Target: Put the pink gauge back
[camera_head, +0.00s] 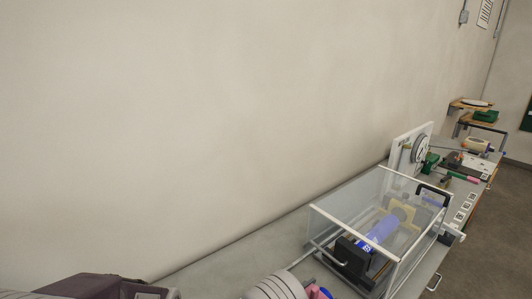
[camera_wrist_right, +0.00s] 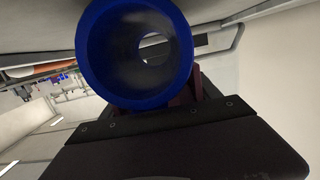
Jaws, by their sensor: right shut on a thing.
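My right gripper (camera_wrist_right: 185,97) is shut on a round hollow piece with a thick blue rim (camera_wrist_right: 88,55). I look straight into its dark bore, which has a small light opening at the back. The rest of this piece is hidden, so I cannot tell its body colour in the right wrist view. In the head view, a small pink part with blue beside it (camera_head: 316,292) shows at the bottom edge, mostly cut off. I cannot tell whether this is the held piece. Another pink and green item (camera_head: 470,178) lies on the far cart. My left gripper's fingers do not show.
A clear-walled box (camera_head: 345,222) with white edges stands on the grey bench, holding a blue cylinder (camera_head: 383,229) and a black block. Behind it is a white panel with a round dial (camera_head: 419,149). A wall runs along the left; floor is open at right.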

